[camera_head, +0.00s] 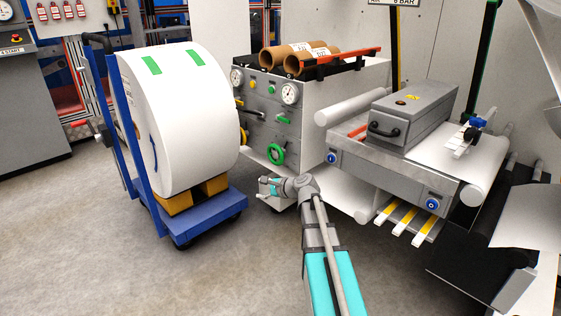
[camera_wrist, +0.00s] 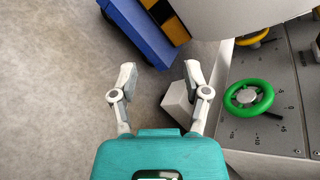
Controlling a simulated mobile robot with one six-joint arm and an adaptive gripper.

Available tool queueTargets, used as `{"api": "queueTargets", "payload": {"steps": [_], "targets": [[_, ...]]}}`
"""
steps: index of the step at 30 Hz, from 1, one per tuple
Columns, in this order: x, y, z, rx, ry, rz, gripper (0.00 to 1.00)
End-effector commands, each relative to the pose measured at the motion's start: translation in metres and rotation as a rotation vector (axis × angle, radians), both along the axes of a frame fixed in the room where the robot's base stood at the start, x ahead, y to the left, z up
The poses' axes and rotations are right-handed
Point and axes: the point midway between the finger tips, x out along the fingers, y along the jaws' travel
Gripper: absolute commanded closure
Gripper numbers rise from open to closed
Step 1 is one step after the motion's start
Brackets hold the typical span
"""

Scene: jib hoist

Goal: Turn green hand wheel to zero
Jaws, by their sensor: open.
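The green hand wheel (camera_head: 277,154) sits low on the front of a grey control panel, beside the large paper roll in the head view. In the wrist view the green hand wheel (camera_wrist: 249,97) is at the right, with a grey hub and a numbered scale printed around it. My gripper (camera_head: 264,187) is below and slightly left of the wheel in the head view. In the wrist view my gripper (camera_wrist: 158,76) is open and empty, with its fingers apart over the floor. It is to the left of the wheel and not touching it.
A white paper roll (camera_head: 185,115) stands on a blue cart (camera_head: 213,214) left of the panel. A yellow wheel (camera_wrist: 252,38) is close to the green one. Round gauges (camera_head: 290,94) and small levers are higher on the panel. Clear floor (camera_head: 130,260) lies in front.

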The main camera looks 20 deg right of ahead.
Motion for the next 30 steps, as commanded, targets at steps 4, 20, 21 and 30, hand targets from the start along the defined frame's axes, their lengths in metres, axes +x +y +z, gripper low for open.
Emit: {"api": "queueTargets", "payload": {"steps": [4, 20, 21, 30], "targets": [[0.027, -0.068, 0.003, 0.311, -0.034, -0.219, 0.39], [0.039, -0.172, 0.022, 0.808, -0.094, -0.481, 0.39], [0.039, -0.172, 0.022, 0.807, -0.094, -0.48, 0.39], [0.041, -0.17, 0.022, 0.804, -0.093, -0.478, 0.39]]}}
